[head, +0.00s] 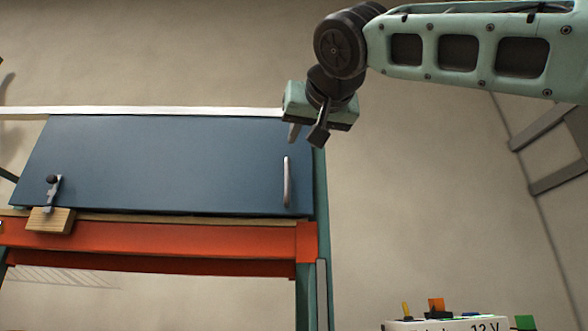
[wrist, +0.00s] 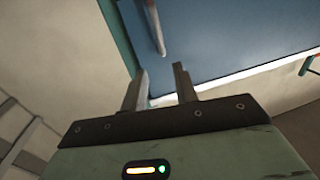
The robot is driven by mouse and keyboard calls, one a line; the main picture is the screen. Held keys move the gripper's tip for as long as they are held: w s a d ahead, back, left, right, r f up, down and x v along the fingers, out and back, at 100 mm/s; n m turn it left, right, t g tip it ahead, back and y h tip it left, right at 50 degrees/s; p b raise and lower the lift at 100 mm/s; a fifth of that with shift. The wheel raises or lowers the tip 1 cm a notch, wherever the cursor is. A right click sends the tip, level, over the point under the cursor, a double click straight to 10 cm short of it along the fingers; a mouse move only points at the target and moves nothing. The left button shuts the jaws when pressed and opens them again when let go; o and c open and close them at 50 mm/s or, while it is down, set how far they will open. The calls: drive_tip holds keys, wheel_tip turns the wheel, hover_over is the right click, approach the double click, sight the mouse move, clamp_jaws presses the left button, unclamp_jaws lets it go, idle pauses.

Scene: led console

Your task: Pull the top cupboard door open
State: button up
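The top cupboard door (head: 165,165) is a wide blue panel and looks shut. Its silver bar handle (head: 287,182) stands near the right edge; it also shows in the wrist view (wrist: 155,25). My gripper (head: 306,139) is above and to the right of the handle, near the door's top right corner. In the wrist view my gripper (wrist: 160,78) has its two fingers apart with nothing between them. The handle lies beyond the fingertips and is not touched. A latch-like metal piece (head: 53,192) with a dark knob sits at the door's lower left, by a wooden block (head: 50,220).
An orange beam (head: 150,245) runs below the door on teal posts (head: 320,210). A pale strip (head: 150,111) runs along the top. A white box (head: 445,323) with coloured parts stands at the lower right.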

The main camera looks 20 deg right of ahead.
sight(288, 168)
drive_tip(key=w+p, duration=0.2)
drive_tip(key=w, duration=0.3)
drive_tip(key=w+d+p, duration=0.1)
drive_tip(key=w+p, duration=0.1)
drive_tip(key=w, duration=0.3)
drive_tip(key=w+p, duration=0.2)
drive_tip(key=w, duration=0.2)
drive_tip(key=shift+w+d, duration=0.3)
drive_tip(key=shift+w, duration=0.1)
clamp_jaws()
